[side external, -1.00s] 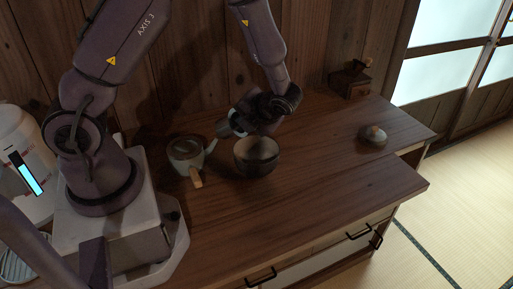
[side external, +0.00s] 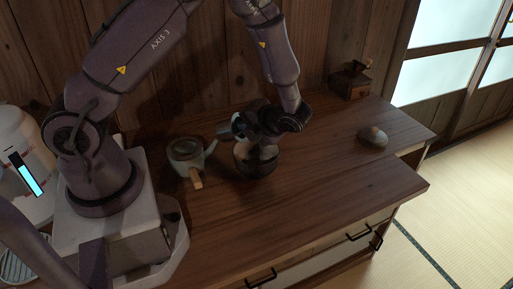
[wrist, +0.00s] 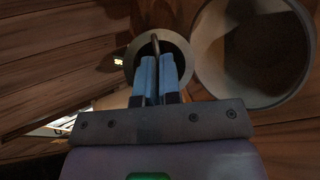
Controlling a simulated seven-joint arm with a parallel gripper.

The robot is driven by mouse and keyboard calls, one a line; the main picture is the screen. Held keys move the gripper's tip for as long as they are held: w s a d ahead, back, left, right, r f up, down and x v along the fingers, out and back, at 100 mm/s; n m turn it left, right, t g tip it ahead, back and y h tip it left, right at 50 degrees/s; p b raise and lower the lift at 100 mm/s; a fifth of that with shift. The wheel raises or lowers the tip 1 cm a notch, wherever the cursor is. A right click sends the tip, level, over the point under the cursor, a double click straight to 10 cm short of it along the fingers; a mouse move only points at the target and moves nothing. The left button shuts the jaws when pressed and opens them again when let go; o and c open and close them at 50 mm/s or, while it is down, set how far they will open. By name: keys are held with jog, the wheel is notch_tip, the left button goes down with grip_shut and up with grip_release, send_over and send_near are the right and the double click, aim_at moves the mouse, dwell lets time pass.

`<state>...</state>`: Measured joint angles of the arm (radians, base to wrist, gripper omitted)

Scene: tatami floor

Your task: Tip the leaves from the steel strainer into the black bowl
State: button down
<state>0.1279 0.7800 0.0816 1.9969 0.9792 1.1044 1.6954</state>
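The black bowl (side external: 256,168) stands on the wooden counter in the side view, partly hidden by my gripper (side external: 262,125), which is low over it. In the wrist view a large round vessel, apparently the bowl (wrist: 208,52), opens at the upper right with a dark inside. My gripper (wrist: 156,75) has its blue fingers close together on a thin handle. The handle reaches to a pale round rim, apparently the steel strainer (wrist: 184,52), left of the bowl. I cannot make out leaves, and the strainer is not clear in the side view.
A rounded object (side external: 373,137) and a wooden box (side external: 350,80) sit to the right. The front counter is clear.

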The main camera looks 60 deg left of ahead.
jog(key=shift+w+d+f+m+g+y+b, duration=0.1)
jog(key=shift+w+d+m+g+y+b, duration=0.1)
jog(key=shift+g+y, duration=0.15)
jog(key=shift+w+d+m+g+y+b, duration=0.1)
jog(key=shift+g+y+b, duration=0.15)
jog(key=shift+y, duration=0.1)
dwell(0.5)
jog(key=shift+w+d+f+m+g+y+b, duration=0.15)
jog(key=shift+w+d+m+g+y+b, duration=0.15)
jog(key=shift+w+d+g+y+b, duration=0.35)
dwell(0.4)
jog(key=shift+w+d+f+m+g+y+b, duration=0.2)
jog(key=shift+m+g+y+b, duration=0.15)
jog(key=shift+y+b, duration=0.5)
jog(key=shift+w+d+f+m+g+y+b, duration=0.15)
jog(key=shift+m+g+y+b, duration=0.3)
jog(key=shift+y, duration=0.55)
dwell(0.6)
